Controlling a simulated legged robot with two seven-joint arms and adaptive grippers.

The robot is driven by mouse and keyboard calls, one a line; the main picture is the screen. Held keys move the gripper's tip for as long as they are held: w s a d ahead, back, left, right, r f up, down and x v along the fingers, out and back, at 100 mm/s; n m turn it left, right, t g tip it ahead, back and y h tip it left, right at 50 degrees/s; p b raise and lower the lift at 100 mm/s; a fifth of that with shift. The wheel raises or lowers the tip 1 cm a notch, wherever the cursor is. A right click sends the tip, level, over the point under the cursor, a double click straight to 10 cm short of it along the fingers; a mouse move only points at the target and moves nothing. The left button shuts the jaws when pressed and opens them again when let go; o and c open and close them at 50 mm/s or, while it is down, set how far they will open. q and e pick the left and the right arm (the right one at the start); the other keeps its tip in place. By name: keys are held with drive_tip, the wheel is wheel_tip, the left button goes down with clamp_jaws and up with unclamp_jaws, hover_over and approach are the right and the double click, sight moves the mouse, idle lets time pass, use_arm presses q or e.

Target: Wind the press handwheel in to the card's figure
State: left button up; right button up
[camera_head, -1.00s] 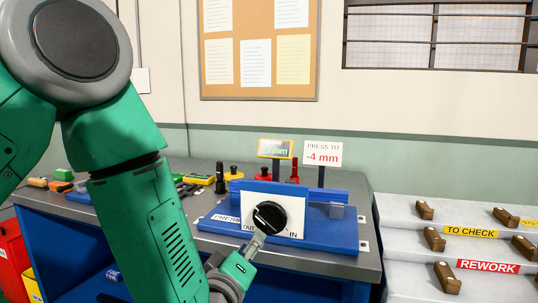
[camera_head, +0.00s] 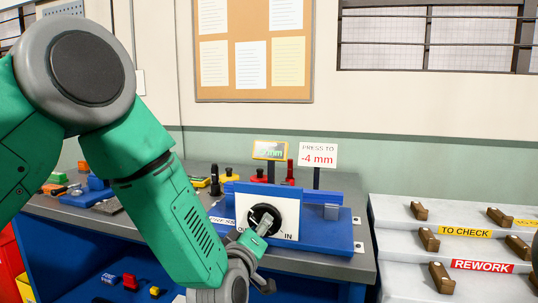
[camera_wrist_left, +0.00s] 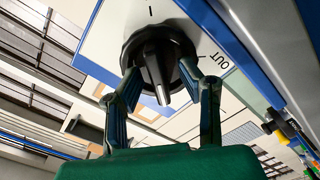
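The press handwheel (camera_head: 264,217) is a black round knob with a raised bar, on the white panel (camera_head: 286,210) of the blue press (camera_head: 318,237). The panel reads OUT on the left and IN on the right. The card (camera_head: 317,154) reads "PRESS TO -4 mm". The yellow-framed display (camera_head: 270,150) shows "mm", its figure unreadable. My left gripper (camera_head: 259,232) is right in front of the handwheel. In the left wrist view, its fingers (camera_wrist_left: 160,72) stand apart on both sides of the wheel's bar (camera_wrist_left: 157,78), close to the wheel's face; contact is unclear. My right gripper is out of view.
White steps (camera_head: 400,240) with brown blocks, labelled TO CHECK and REWORK, stand to the right. Red and black knobs stand behind the press. Loose parts lie on the grey bench (camera_head: 185,222) at left, partly behind my left arm.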

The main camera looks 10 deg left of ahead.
use_arm(q)
drive_tip(key=shift+d, duration=0.1)
clamp_jaws()
drive_tip(key=shift+f+m+p, duration=0.1)
drive_tip(key=shift+m+p, duration=0.55)
drive_tip(key=shift+m, duration=1.65)
drive_tip(key=m+p, duration=0.1)
drive_tip(key=m, duration=0.3)
drive_tip(key=shift+m, duration=0.3)
